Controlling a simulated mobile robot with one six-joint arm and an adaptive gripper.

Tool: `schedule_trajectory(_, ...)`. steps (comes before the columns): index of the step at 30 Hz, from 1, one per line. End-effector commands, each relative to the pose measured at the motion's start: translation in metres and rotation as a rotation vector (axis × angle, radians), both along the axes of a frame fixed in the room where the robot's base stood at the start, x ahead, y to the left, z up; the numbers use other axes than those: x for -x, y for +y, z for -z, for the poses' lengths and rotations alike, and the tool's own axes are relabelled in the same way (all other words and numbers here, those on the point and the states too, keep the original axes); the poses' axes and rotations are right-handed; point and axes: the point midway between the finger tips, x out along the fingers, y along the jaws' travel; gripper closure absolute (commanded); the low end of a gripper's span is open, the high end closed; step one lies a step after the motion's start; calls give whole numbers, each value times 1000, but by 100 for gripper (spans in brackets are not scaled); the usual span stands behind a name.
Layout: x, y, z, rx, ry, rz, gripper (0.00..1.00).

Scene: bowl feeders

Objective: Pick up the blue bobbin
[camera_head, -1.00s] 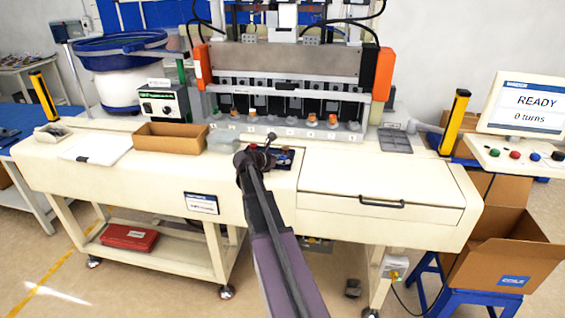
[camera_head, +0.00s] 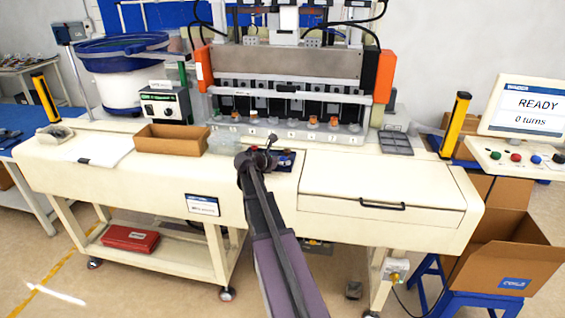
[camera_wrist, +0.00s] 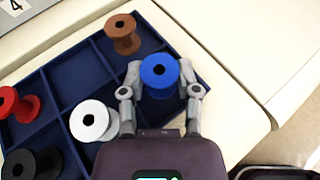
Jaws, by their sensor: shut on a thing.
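The blue bobbin (camera_wrist: 158,71) shows in the wrist view between the two fingers of my gripper (camera_wrist: 162,84), which are shut on it from both sides. It is at the right part of the dark blue compartment tray (camera_wrist: 76,74); I cannot tell whether it is lifted clear of the tray floor. In the head view my gripper (camera_head: 262,154) is over the tray (camera_head: 287,158) on the front of the bench, and the blue bobbin is hidden or too small to make out there.
In the tray stand a brown bobbin (camera_wrist: 122,34), a white bobbin (camera_wrist: 93,121), a red bobbin (camera_wrist: 18,106) and a black bobbin (camera_wrist: 33,163). A cardboard box (camera_head: 172,139) is left of the tray. The winding machine (camera_head: 290,82) stands behind.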

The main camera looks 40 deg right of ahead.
Motion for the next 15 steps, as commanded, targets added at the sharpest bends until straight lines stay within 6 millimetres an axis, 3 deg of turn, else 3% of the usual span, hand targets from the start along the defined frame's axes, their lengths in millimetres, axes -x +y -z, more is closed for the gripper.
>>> schedule_trajectory(14,0,0,-38,0,0,0,90)
schedule_trajectory(15,5,11,-34,0,1,-1,90)
